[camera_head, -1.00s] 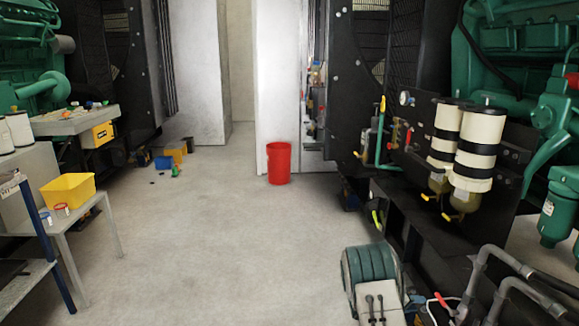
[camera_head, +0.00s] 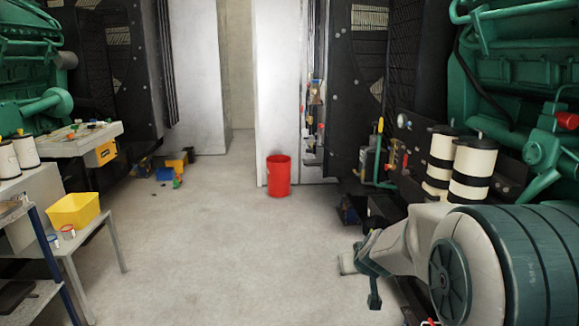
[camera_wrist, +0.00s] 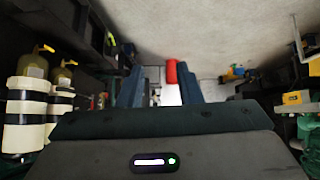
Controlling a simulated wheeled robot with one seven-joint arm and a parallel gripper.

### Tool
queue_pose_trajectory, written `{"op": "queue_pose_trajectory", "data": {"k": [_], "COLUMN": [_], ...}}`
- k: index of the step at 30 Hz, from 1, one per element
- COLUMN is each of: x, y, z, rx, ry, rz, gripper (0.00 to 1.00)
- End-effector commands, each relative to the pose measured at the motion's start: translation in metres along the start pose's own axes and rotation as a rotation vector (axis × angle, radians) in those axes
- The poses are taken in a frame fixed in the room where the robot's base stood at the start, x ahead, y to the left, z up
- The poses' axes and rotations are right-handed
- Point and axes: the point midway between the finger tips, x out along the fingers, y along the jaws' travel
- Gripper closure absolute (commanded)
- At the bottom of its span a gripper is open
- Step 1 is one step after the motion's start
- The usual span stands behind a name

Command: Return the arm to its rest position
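My arm (camera_head: 470,265) reaches into the lower right of the head view, in front of the right genset. My gripper (camera_head: 362,280) points away from the camera above the floor, and its fingers are small there. In the wrist view, which is upside down, the two dark blue fingers of my gripper (camera_wrist: 160,88) stand apart with nothing held between them.
White-and-black filters (camera_head: 473,170) stand close beside my arm on the right genset. A red bucket (camera_head: 278,176) stands on the floor ahead. A yellow bin (camera_head: 74,211) sits on a grey table (camera_head: 88,236) at left. The middle floor (camera_head: 200,250) is clear.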

Motion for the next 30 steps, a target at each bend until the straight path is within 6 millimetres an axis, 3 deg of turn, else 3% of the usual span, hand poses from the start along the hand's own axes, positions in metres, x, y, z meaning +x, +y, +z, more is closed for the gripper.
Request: {"op": "queue_pose_trajectory", "data": {"k": [1,3,9,15,21,30], "x": [-0.032,-0.064,-0.152,-0.228,-0.268,-0.275], "y": [-0.009,-0.022,-0.043,-0.045,-0.038,-0.035], "z": [-0.003,0.006,0.044,0.092,0.126,0.135], "rx": [0.007,0.019,0.048,0.079,0.105,0.114], "ry": [-0.021,-0.066,-0.227,-0.393,-0.491,-0.515], "rz": [-0.036,-0.079,-0.134,-0.089,-0.016,0.005], "gripper": [0.68,0.68,0.68,0.68,0.68,0.68]}}
